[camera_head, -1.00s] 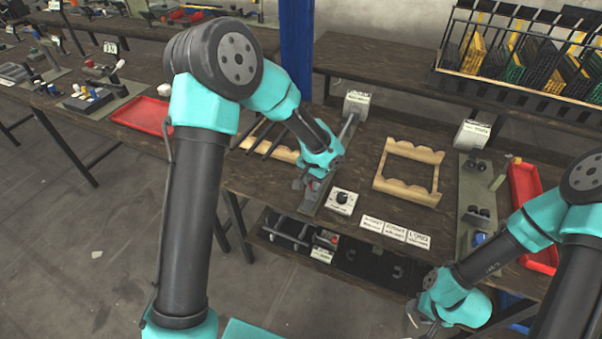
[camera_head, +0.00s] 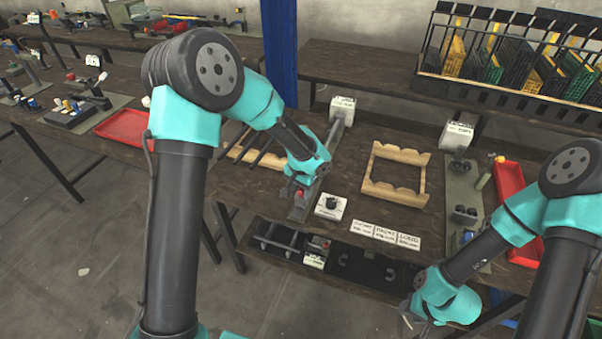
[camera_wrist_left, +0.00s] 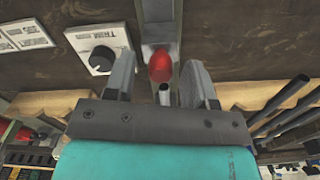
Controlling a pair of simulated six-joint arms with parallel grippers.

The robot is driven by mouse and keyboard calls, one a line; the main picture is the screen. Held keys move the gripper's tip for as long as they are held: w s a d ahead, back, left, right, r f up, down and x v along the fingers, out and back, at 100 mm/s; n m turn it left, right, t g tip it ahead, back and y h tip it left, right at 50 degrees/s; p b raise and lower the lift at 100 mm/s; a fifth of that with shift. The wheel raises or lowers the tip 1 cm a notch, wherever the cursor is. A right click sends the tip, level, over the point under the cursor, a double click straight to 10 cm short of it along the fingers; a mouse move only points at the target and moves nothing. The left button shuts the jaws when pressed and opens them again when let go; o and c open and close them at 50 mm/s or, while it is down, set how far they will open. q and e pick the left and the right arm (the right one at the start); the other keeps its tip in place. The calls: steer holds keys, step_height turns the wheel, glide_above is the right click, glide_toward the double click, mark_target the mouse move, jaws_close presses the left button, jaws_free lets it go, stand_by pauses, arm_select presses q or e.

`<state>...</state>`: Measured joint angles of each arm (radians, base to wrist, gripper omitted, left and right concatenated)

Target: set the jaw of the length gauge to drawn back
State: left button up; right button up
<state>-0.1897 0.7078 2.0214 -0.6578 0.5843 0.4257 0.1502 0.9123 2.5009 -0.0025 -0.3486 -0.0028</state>
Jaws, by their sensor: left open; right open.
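The length gauge (camera_head: 336,133) is a grey rail on the bench, running from a white labelled block toward the front edge. Its red knob (camera_head: 299,194) shows near the front end, just under my left gripper (camera_head: 296,189). In the left wrist view the red knob (camera_wrist_left: 160,67) sits between the two spread fingers of my left gripper (camera_wrist_left: 160,84), with a gap on each side. A short metal rod (camera_wrist_left: 165,95) shows below the knob. The gauge's jaw cannot be made out clearly. My right gripper (camera_head: 408,318) is open and empty, low in front of the bench.
A white box with a black dial (camera_head: 331,206) stands close right of the gauge. A wooden frame (camera_head: 397,173) and white label cards (camera_head: 385,235) lie further right. A wooden rack with dark rods (camera_head: 262,148) is left. A red tray (camera_head: 508,185) lies at right.

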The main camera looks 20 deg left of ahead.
arm_select(q)
step_height(320, 180, up, 17)
stand_by(0.5)
stand_by(0.4)
steer(key=s+a+f+n+h, duration=0.1)
steer(key=s+f, duration=0.4)
steer(key=f, duration=0.5)
steer(key=s+a+f+n+h, duration=0.15)
steer(key=s+f, duration=0.25)
steer(key=f, duration=0.5)
steer(key=s+f+n+h, duration=0.15)
steer(key=s+f, duration=0.35)
steer(key=f, duration=0.5)
steer(key=s+a+f+n, duration=0.1)
steer(key=s+a+f, duration=0.2)
steer(key=s+f, duration=0.2)
steer(key=s, duration=0.3)
steer(key=shift+s+f+n+t, duration=0.35)
steer(key=shift+n+t, duration=0.05)
